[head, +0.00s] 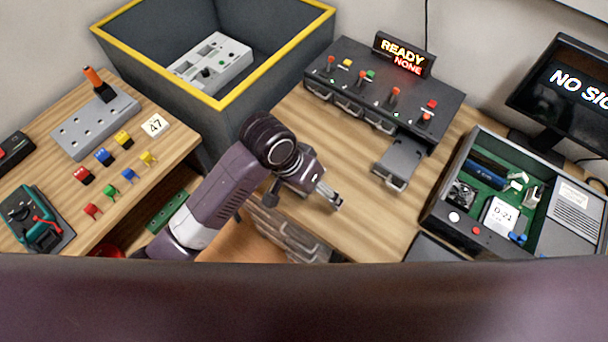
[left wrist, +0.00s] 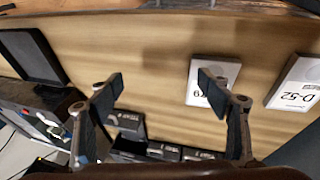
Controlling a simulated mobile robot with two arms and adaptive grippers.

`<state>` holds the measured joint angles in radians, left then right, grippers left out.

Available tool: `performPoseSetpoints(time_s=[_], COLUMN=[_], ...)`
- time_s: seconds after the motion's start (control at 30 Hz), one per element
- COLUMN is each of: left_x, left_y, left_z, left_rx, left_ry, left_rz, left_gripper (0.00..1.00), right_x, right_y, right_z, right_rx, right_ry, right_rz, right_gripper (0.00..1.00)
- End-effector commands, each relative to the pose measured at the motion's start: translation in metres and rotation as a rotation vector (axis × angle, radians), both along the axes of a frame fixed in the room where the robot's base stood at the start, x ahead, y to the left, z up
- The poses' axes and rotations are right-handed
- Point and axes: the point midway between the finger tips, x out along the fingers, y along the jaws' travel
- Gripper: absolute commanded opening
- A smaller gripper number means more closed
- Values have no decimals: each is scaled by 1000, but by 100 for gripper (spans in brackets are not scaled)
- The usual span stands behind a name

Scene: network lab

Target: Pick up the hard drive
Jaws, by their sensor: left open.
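A hard drive with a white label reading D-21 (head: 500,215) sits in the open computer case (head: 437,208) at the right of the head view. In the left wrist view, a white-labelled drive-like piece (left wrist: 198,92) lies on the wood surface, partly hidden by my right-hand finger. Another, labelled D-52 (left wrist: 294,84), lies at the right edge. I cannot tell which one the task means. My left gripper (head: 328,195) is over the wooden desk, left of the case, and its fingers (left wrist: 160,80) are apart with nothing between them. My right gripper is not in view.
A black switch panel (head: 345,72) with a READY NONE display and a pulled-out dark tray (head: 400,158) stand behind the gripper. A yellow-rimmed bin (head: 225,103) is at the back left. Bare desk (head: 375,215) lies between gripper and case.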

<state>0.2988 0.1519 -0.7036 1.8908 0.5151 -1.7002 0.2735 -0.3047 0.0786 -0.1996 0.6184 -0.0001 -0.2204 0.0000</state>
Motion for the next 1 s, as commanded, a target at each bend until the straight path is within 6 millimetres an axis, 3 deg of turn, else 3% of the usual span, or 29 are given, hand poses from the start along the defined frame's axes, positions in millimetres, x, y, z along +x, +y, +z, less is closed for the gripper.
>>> performPoseSetpoints(time_s=[0.13, 0.3, 0.57, 1.0], left_x=[28, 57, 80, 75], left_y=[-5, 10, 29, 30], left_z=[10, 23, 34, -16], left_rx=[107, 241, 342, 346], left_ry=[26, 54, 72, 76], left_rz=[-66, -75, -47, -45], left_gripper=[71, 71, 71, 71], right_x=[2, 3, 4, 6], right_y=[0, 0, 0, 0], right_z=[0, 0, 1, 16], right_rx=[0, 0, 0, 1], right_ry=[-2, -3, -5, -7], right_rz=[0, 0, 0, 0], right_gripper=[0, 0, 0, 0])
